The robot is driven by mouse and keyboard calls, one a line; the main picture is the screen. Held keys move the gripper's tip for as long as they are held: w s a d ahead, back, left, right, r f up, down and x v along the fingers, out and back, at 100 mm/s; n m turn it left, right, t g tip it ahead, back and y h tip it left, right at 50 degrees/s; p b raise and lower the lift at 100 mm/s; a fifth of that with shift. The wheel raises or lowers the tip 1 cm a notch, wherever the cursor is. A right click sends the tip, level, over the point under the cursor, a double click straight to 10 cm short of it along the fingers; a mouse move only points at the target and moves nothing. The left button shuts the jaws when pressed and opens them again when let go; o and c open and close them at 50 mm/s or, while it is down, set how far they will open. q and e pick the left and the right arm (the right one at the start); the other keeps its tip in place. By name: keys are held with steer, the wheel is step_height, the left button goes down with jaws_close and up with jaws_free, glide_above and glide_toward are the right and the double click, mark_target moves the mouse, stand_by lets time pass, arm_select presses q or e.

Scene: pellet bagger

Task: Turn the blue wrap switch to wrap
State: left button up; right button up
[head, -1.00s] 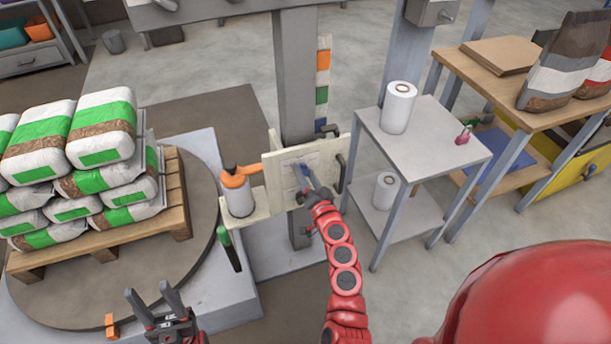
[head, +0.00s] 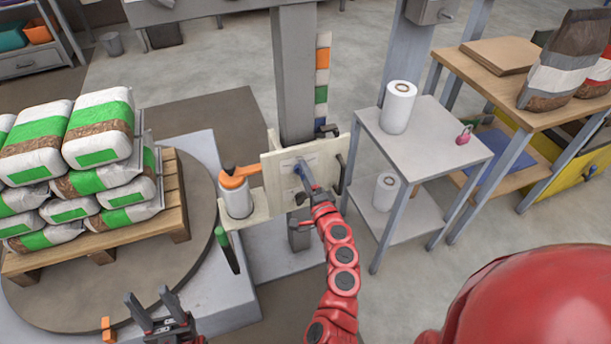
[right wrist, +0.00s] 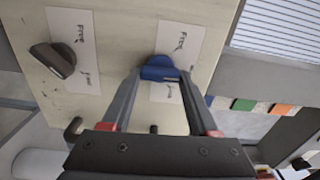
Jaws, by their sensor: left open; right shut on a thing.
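The blue wrap switch (right wrist: 160,68) sits on a white label on a pale panel (right wrist: 110,30). In the right wrist view both fingers of my right gripper (right wrist: 163,80) are around it. In the head view my right gripper (head: 303,172) reaches to the panel (head: 271,181) and largely hides the switch. The label's handwriting is too small to read surely. My left gripper (head: 153,309) is open and empty, low at the left, away from the panel.
A dark knob (right wrist: 53,60) on its own label is beside the blue switch. An orange-topped canister (head: 236,195) stands left of the panel. A pallet of bags (head: 95,255) stands on the round turntable at left. A grey table (head: 430,140) with white rolls is at right.

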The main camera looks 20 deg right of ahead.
steer(key=shift+f+m, duration=0.1)
steer(key=shift+m, duration=0.2)
steer(key=o, duration=1.4)
steer(key=s, duration=1.7)
steer(key=shift+s+d+b, duration=0.2)
steer(key=shift+d+b, duration=0.1)
